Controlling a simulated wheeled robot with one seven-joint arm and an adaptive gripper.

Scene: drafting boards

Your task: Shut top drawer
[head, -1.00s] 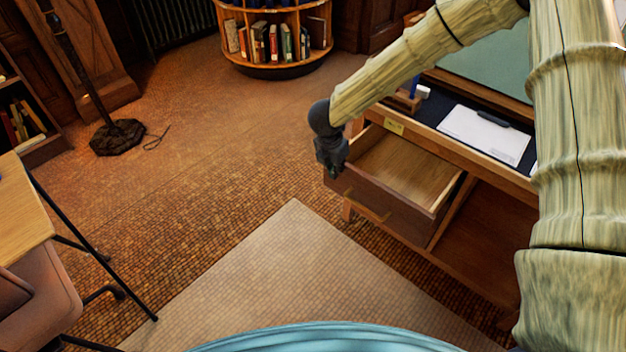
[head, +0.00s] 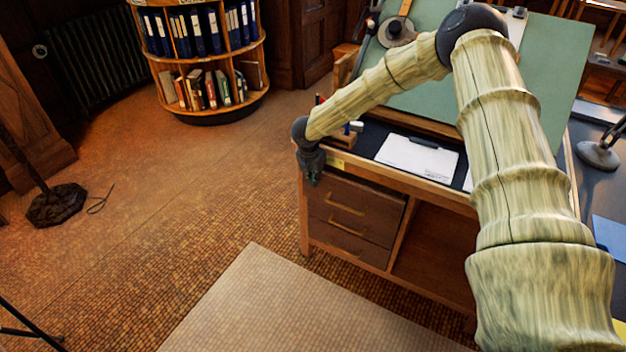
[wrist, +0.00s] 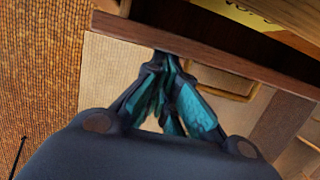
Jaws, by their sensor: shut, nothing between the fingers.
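The top drawer (head: 352,194) is the upper wooden drawer front with a brass handle in the desk, in the head view. It stands almost flush with the desk. In the wrist view, a dark gap shows between the top edge of the drawer front (wrist: 215,52) and the desk edge with its yellow label, so it looks slightly open. My gripper (head: 312,178) is shut and empty at the drawer's upper left corner. In the wrist view, my fingertips (wrist: 167,58) are at the drawer front, left of the handle (wrist: 222,82); whether they touch is unclear.
A lower drawer (head: 340,240) sits beneath, closed. The desk top holds a clipboard (head: 415,157) and a green drafting board (head: 440,90). A round bookcase (head: 212,62) stands behind.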

